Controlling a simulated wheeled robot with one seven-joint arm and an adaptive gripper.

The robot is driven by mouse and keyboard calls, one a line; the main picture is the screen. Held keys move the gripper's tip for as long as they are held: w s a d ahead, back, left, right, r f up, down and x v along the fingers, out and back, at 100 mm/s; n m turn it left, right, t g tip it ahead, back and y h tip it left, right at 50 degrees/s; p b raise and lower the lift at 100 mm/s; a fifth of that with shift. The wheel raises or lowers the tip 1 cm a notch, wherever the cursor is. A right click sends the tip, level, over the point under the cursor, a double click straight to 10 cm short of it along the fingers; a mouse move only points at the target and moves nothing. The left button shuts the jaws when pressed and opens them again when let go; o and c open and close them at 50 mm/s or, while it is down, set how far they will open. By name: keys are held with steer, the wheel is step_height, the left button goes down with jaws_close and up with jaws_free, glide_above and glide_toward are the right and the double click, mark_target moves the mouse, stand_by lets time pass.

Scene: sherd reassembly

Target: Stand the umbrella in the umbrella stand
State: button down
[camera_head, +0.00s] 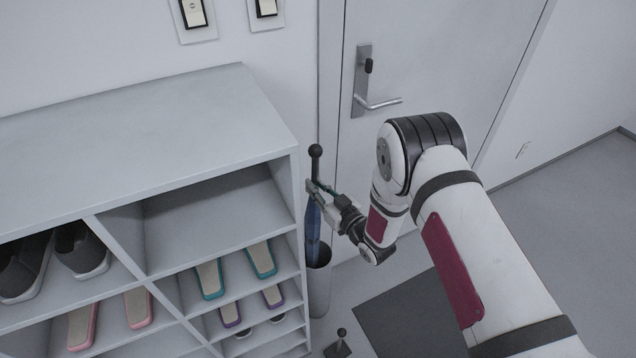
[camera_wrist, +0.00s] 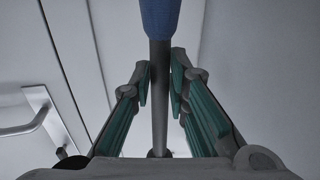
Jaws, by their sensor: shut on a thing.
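The umbrella hangs about upright beside the shelf, with a dark round knob on top and a blue canopy (camera_head: 313,228) below. My gripper (camera_head: 318,188) is shut on its grey shaft (camera_wrist: 159,95), between the knob and the canopy. The wrist view shows the green-padded fingers on both sides of the shaft and the blue canopy (camera_wrist: 160,18) beyond them. The umbrella stand (camera_head: 319,292) is a grey cylinder on the floor. The canopy's lower part overlaps the stand's dark opening in the head view. The tip is hidden, and I cannot tell how deep it sits.
A grey shoe shelf (camera_head: 190,120) with shoes and slippers stands close to the umbrella's left. A door with a lever handle (camera_head: 380,103) is behind. A dark mat (camera_head: 385,310) and a small knobbed object (camera_head: 340,345) are on the floor. Open floor lies right.

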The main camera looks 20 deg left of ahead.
mark_target(318, 212)
steer(key=shift+f+b, duration=2.45)
steer(key=shift+f, duration=2.6)
steer(key=c, duration=1.5)
jaws_free()
steer(key=shift+o, duration=0.2)
steer(key=shift+f, duration=0.1)
steer(key=shift+s+d, duration=0.1)
steer(key=v, duration=1.1)
steer(key=shift+s+d, duration=0.15)
steer(key=shift+d, duration=0.2)
